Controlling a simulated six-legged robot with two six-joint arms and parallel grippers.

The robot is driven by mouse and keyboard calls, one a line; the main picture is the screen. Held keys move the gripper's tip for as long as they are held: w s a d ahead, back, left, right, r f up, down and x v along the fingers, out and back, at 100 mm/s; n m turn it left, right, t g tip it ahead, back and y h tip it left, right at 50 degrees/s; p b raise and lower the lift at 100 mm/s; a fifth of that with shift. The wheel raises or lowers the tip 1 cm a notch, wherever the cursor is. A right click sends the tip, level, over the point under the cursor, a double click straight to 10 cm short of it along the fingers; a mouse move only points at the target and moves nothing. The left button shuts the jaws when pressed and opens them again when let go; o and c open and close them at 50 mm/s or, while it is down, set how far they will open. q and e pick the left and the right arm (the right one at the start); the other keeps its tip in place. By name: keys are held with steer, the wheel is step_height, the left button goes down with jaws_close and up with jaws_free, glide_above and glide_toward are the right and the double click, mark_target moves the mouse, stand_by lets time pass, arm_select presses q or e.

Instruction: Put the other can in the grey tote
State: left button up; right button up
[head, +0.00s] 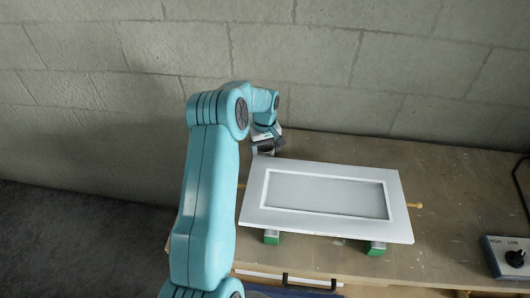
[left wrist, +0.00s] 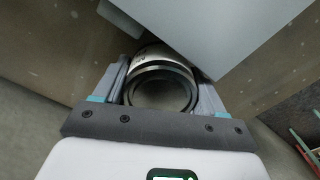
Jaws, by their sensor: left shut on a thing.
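My left gripper (head: 266,146) is at the back left corner of the white panel on the bench. In the left wrist view its two fingers (left wrist: 161,88) are shut on a can (left wrist: 158,60), one finger on each side. The can has a pale wall and a shiny metal rim around a dark end. In the head view the can is small and mostly hidden by the gripper. I cannot tell whether it touches the bench. No grey tote shows in either view. My right gripper is not in view.
The white framed panel (head: 255,212) lies raised on green-ended supports (head: 271,237), right beside the gripper. A control box with a knob (head: 508,258) stands at the right. A block wall (head: 330,60) rises behind the bench (head: 455,190). The bench between panel and box is clear.

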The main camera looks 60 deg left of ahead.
arm_select(q)
steer(key=shift+f, duration=0.55)
steer(key=shift+a+f, duration=0.15)
steer(key=shift+f, duration=0.1)
steer(key=shift+f, duration=0.15)
steer(key=o, duration=1.2)
steer(key=shift+o, duration=0.2)
